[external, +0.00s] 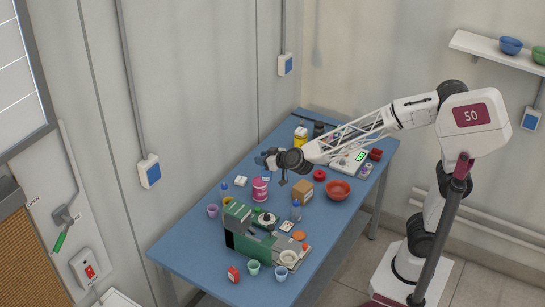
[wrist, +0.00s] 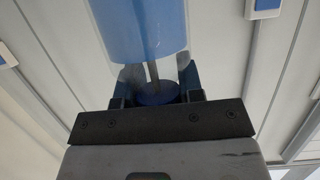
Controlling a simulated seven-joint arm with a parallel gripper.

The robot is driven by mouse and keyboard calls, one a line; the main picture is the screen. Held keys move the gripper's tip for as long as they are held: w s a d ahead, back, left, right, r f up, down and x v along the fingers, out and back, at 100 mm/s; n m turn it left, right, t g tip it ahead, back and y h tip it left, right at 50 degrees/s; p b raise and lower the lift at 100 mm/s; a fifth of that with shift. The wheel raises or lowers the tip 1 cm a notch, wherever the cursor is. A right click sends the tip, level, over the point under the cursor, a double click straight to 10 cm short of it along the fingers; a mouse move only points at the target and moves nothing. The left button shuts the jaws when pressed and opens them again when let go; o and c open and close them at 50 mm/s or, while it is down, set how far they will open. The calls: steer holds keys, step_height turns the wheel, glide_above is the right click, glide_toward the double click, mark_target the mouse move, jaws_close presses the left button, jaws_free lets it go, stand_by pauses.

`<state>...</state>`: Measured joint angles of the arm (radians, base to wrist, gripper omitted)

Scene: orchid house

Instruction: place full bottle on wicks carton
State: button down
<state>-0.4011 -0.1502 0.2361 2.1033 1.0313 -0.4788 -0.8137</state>
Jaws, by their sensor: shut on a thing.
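My gripper (wrist: 157,82) is shut on a bottle (wrist: 140,30) that shows as a large blue body and a dark blue disc in the wrist view. I take it for the full bottle. In the external view my gripper (external: 268,159) is above the back left part of the table, and the held bottle is small and hard to make out there. A brown carton (external: 302,194) stands on the table to the right of and below the gripper in the picture; it may be the wicks carton, but its label is unreadable. The gripper is apart from it.
On the blue table (external: 190,256), a pink tub (external: 260,190), a clear bottle (external: 296,211) and a red bowl (external: 338,190) stand near the brown carton. A green machine (external: 245,240) and several cups are nearer the front. A small red box (external: 233,274) stands at the front left.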

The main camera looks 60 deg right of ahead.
steer(key=s+d+f+m+g+h, duration=0.1)
steer(key=s+d+f+m+h, duration=0.15)
steer(key=s+d, duration=0.9)
steer(key=s+d+f+m+g+h, duration=0.1)
steer(key=s+d+f+m+h, duration=0.2)
steer(key=s+d, duration=0.85)
step_height(320, 180, down, 10)
steer(key=w+d, duration=0.1)
steer(key=w, duration=0.1)
steer(key=shift+d+r+h, duration=0.2)
steer(key=shift+d+h, duration=0.05)
steer(key=shift+h, duration=0.1)
steer(key=shift+w+n, duration=0.15)
steer(key=shift+n, duration=0.1)
steer(key=w+f, duration=0.1)
steer(key=w, duration=1.4)
steer(key=shift+w+d+f, duration=0.2)
steer(key=shift+w+d, duration=0.2)
steer(key=shift+d, duration=0.05)
steer(key=shift+f, duration=0.1)
steer(key=shift+f, duration=1.7)
steer(key=shift+f, duration=0.1)
